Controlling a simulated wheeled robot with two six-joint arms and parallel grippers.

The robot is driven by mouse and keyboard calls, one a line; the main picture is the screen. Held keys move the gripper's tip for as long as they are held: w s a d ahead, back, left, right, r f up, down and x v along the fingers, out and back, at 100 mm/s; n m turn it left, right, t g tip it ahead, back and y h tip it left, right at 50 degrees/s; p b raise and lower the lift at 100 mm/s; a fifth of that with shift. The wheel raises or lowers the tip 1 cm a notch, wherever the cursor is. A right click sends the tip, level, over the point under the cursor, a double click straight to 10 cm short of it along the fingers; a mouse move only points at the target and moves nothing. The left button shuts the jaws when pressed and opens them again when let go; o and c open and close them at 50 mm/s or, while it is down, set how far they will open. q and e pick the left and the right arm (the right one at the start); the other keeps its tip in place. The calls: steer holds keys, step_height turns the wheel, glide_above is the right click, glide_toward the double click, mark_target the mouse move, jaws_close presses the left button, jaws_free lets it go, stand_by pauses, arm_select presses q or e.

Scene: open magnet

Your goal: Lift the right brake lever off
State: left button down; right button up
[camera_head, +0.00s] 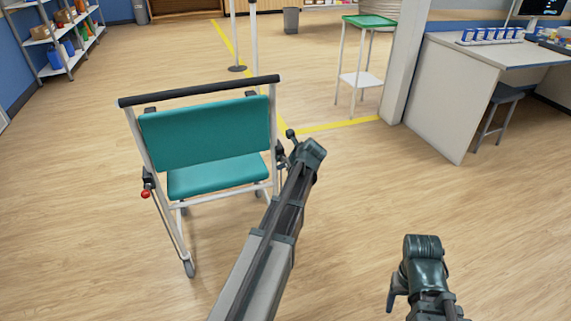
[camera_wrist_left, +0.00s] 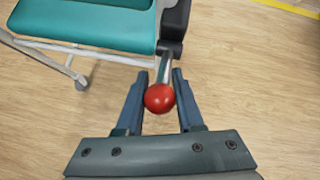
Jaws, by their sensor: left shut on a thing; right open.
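A wheeled chair with a teal seat (camera_head: 215,176) and backrest (camera_head: 205,134) stands left of centre in the head view. My left gripper (camera_head: 285,152) is at the chair's right side. In the left wrist view, my left gripper (camera_wrist_left: 161,74) has its fingers on both sides of the right brake lever (camera_wrist_left: 159,98), shut on it by its red knob end. That knob is hidden behind my arm in the head view. The left brake lever's red knob (camera_head: 145,194) shows on the chair's other side. My right gripper (camera_head: 420,298) is open and empty, low at the right, away from the chair.
A small stand with a green tray top (camera_head: 369,21) stands behind the chair to the right. A white desk (camera_head: 460,95) with a stool (camera_head: 500,100) is at the right. A shelf with boxes (camera_head: 60,35) is at the far left. The floor around the chair is clear.

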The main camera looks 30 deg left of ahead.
arm_select(q)
steer(key=c, duration=0.6)
jaws_free()
steer(key=shift+o, duration=0.2)
steer(key=shift+s+r, duration=0.1)
steer(key=shift+r, duration=0.05)
steer(key=p+v, duration=0.9)
steer(key=v, duration=0.4)
steer(key=shift+d+p, duration=0.25)
steer(key=shift+p, duration=0.05)
steer(key=shift+s+r, duration=0.1)
steer(key=shift+r, duration=0.1)
